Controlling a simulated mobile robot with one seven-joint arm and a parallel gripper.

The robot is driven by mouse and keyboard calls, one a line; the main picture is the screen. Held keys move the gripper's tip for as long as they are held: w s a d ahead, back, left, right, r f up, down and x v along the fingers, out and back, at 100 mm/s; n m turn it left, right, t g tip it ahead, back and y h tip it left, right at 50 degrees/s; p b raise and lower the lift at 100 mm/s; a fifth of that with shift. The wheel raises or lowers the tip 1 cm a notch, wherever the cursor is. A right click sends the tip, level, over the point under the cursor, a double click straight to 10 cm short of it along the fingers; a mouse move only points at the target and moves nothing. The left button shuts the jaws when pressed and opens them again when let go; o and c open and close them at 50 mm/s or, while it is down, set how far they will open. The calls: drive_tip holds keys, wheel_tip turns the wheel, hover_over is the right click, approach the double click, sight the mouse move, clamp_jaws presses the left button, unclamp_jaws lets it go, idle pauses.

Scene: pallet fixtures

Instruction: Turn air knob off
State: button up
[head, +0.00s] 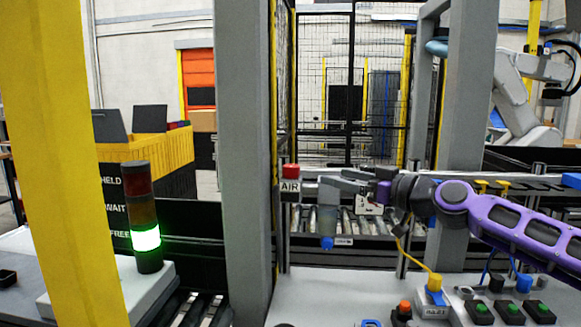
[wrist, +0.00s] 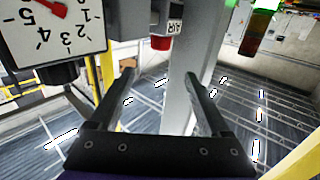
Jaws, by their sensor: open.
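The air knob (head: 290,171) is a small red cap above a white plate marked AIR (head: 290,187), on a thin post beside a thick grey column. In the wrist view, which looks upside down, the red knob (wrist: 161,42) hangs below its label (wrist: 175,24), past the fingertips. My gripper (head: 322,181) reaches left toward the post and stops a little right of the knob. In the wrist view my gripper (wrist: 160,77) has its two dark fingers spread with nothing between them. No contact with the knob shows.
A white dial gauge (wrist: 60,22) with a red needle is close to my gripper. A blue-ended fitting (head: 328,243) hangs below it. The grey column (head: 246,160) stands left of the knob. A signal tower (head: 145,240) glows green. A button panel (head: 505,311) lies at lower right.

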sight(297, 167)
drive_tip(key=p+x, duration=0.1)
drive_tip(key=x, duration=1.4)
drive_tip(key=shift+w+a, duration=0.1)
drive_tip(key=shift+a, duration=0.15)
clamp_jaws()
